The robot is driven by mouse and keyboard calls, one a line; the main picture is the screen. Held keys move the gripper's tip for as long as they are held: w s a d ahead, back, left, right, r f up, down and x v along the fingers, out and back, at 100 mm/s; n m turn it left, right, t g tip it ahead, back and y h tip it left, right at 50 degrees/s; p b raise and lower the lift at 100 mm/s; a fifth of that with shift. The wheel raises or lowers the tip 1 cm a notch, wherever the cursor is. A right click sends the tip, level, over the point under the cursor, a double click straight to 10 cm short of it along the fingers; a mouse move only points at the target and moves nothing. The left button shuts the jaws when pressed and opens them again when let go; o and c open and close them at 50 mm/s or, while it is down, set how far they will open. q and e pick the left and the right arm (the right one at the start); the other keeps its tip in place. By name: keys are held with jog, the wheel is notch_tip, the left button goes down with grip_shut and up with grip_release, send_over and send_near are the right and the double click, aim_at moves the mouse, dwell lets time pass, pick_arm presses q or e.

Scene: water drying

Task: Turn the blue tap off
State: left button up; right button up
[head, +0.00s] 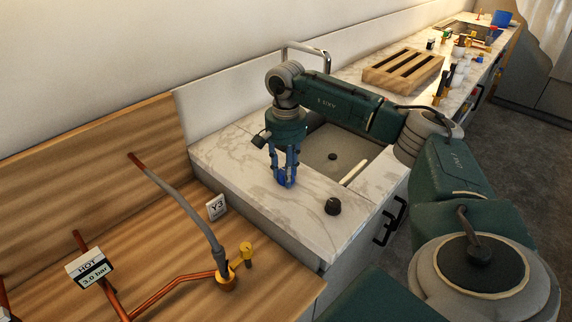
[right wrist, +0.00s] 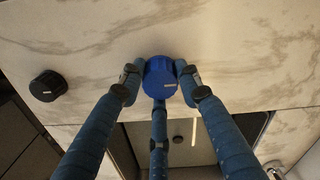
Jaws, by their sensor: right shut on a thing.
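The blue tap (right wrist: 160,77) is a round blue knob with a small pale mark, on the marble counter. In the right wrist view it sits between the fingertips of my right gripper (right wrist: 157,82), which is shut on it. In the head view my right gripper (head: 285,178) points down onto the counter beside the sink, and its fingers mostly hide the knob. My left gripper does not show in either view.
A black knob (head: 333,206) stands on the counter at the front. The sink (head: 333,158) with a tall faucet (head: 318,50) lies behind my gripper. A wooden board at left carries copper pipes (head: 180,281), a yellow valve (head: 246,251) and a Y3 tag (head: 216,206).

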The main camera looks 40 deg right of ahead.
jog(key=o, duration=1.2)
jog(key=shift+w+r, duration=0.1)
jog(key=shift+c, duration=0.2)
notch_tip(320, 180, up, 12)
